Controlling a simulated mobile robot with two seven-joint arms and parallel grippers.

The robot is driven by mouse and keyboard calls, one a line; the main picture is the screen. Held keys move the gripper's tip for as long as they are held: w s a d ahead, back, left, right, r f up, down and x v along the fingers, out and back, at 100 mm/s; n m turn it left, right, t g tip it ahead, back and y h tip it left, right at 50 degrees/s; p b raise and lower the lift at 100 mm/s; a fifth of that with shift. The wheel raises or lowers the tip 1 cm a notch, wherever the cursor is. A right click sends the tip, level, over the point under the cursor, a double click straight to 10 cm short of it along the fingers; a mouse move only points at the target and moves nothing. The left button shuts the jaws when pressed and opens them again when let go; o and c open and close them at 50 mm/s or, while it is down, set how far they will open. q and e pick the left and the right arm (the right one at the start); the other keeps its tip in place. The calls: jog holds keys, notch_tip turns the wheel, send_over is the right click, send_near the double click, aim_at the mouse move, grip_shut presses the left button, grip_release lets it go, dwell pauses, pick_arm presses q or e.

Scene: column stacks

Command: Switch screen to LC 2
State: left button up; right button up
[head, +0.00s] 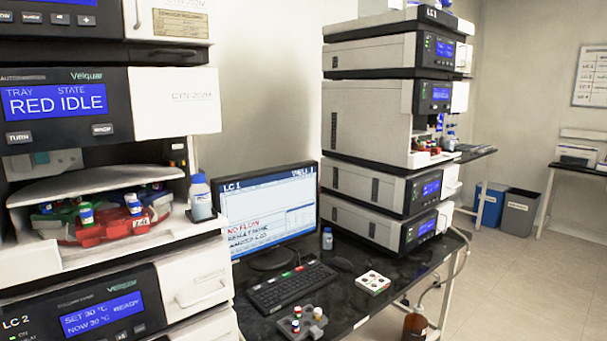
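The monitor (268,215) stands on the dark bench between two instrument stacks. Its screen header reads LC 1, with smaller text at the top right and red "NO FLOW" among lines at the lower left. The black keyboard (290,287) lies in front of it, with a green key and a red key along its back row. A dark mouse (339,264) lies to the right of the keyboard. The left stack's lower unit (100,305) is labelled LC 2. The right stack's top (398,25) is labelled LC 1. Neither of my grippers is in view.
A grey vial rack (303,325) and a white tray with coloured caps (372,282) sit near the keyboard. A small bottle (327,238) stands beside the monitor. The LC 2 stack's autosampler holds a red vial tray (110,228). Floor (510,280) is clear at right.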

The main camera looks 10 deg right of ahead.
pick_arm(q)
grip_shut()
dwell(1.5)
